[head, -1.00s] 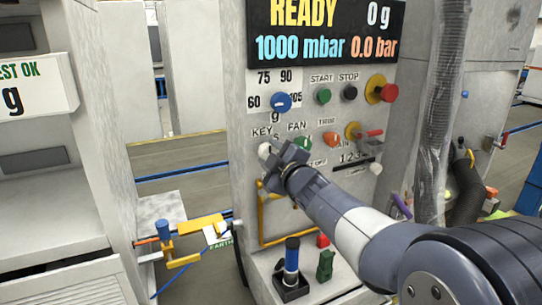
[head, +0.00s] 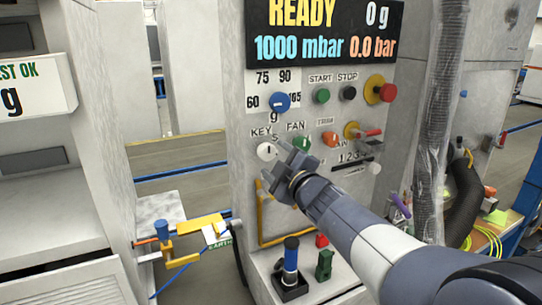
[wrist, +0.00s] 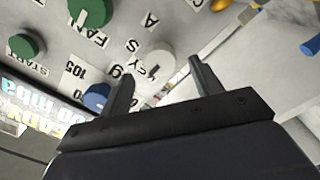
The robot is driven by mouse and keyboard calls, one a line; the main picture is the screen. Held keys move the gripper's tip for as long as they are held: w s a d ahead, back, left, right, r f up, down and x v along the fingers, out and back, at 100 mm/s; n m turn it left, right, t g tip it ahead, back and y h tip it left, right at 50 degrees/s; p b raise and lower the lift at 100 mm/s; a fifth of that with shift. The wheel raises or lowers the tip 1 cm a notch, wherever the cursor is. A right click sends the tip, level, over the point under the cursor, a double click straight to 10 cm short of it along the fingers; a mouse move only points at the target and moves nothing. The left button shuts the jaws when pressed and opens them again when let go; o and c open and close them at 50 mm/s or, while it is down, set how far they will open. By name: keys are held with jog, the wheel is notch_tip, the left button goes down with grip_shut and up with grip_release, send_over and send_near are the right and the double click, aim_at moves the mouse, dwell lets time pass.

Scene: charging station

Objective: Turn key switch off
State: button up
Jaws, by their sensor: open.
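The key switch (head: 266,151) is a round white knob with a dark slot line, under the KEY label on the grey panel in the head view. In the wrist view the key switch (wrist: 155,64) shows just beyond and between the two fingers, its dark mark slanting. My gripper (head: 275,165) is open and empty, just below and to the right of the knob in the head view. In the wrist view its two dark fingers (wrist: 160,80) stand apart, and they do not close on the knob. Whether a fingertip touches it I cannot tell.
The green FAN knob (head: 302,144) is close to the right of the key switch, and the blue dial (head: 280,102) is above it. A red emergency button (head: 387,92) is farther right. A yellow clamp fixture (head: 190,240) stands lower left. A ledge below holds a blue-topped joystick (head: 291,262).

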aim_at(269, 154)
jog(key=v, duration=0.7)
jog(key=shift+p, duration=0.3)
jog(key=shift+w, duration=0.1)
jog(key=b+x, duration=0.1)
jog(key=x, duration=0.9)
jog(key=shift+w+a, duration=0.15)
jog(key=shift+w, duration=0.2)
